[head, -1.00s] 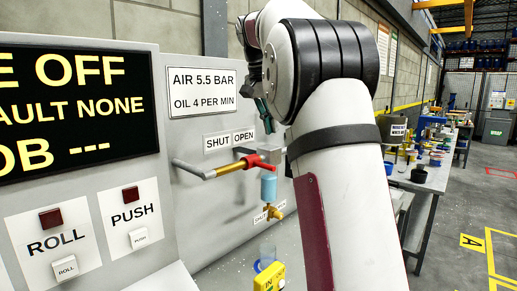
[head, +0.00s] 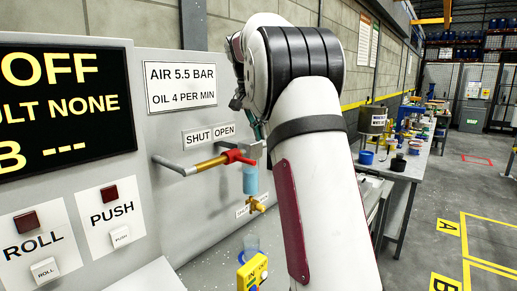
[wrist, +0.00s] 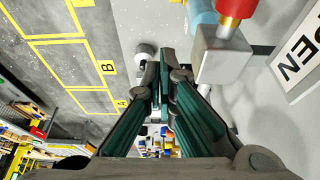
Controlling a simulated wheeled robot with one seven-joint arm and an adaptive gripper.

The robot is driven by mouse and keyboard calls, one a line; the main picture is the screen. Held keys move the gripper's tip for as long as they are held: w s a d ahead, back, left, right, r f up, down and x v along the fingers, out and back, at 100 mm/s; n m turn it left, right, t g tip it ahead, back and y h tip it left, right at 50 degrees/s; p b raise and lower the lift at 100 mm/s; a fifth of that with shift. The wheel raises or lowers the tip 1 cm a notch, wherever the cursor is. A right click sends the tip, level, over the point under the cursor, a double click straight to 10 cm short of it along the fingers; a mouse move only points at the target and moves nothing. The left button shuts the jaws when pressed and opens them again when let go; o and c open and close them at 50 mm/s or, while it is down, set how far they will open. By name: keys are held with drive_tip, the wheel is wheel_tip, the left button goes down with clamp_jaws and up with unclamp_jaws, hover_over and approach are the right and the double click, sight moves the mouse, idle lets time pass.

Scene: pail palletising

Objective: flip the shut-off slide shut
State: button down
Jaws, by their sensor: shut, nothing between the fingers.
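The red shut-off slide (head: 236,156) sits on the brass pipe on the grey panel, toward the right end of the brass part, below the word OPEN. A grey block (head: 252,150) is just right of it, with a light blue bowl (head: 250,180) underneath. My gripper (head: 259,131) is just above and right of the block, partly hidden by my arm. In the wrist view my gripper (wrist: 162,72) is shut and empty, left of the grey block (wrist: 220,57). The red slide (wrist: 236,8) is cut off at the top edge. I cannot tell whether the fingers touch the block.
The SHUT OPEN label (head: 208,136) is on the panel above the pipe. A brass tap (head: 257,205) and a yellow box (head: 252,271) are below. A grey pipe (head: 174,166) sticks out leftward. A bench (head: 407,170) with pails stands behind, right of my arm.

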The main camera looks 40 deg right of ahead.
sight(240, 159)
drive_tip(key=shift+s+a+f+p, duration=0.1)
drive_tip(key=shift+a+f+p, duration=0.35)
drive_tip(key=shift+f, duration=0.45)
drive_tip(key=shift+a+f+p, duration=0.3)
drive_tip(key=shift+f+p, duration=0.2)
drive_tip(key=shift+f, duration=0.35)
drive_tip(key=shift+s+a+f+p, duration=0.1)
drive_tip(key=shift+a+f+p, duration=0.35)
drive_tip(key=shift+f, duration=0.45)
drive_tip(key=s+a, duration=0.1)
drive_tip(key=a, duration=0.8)
drive_tip(key=shift+s+a, duration=0.15)
drive_tip(key=shift+a, duration=0.05)
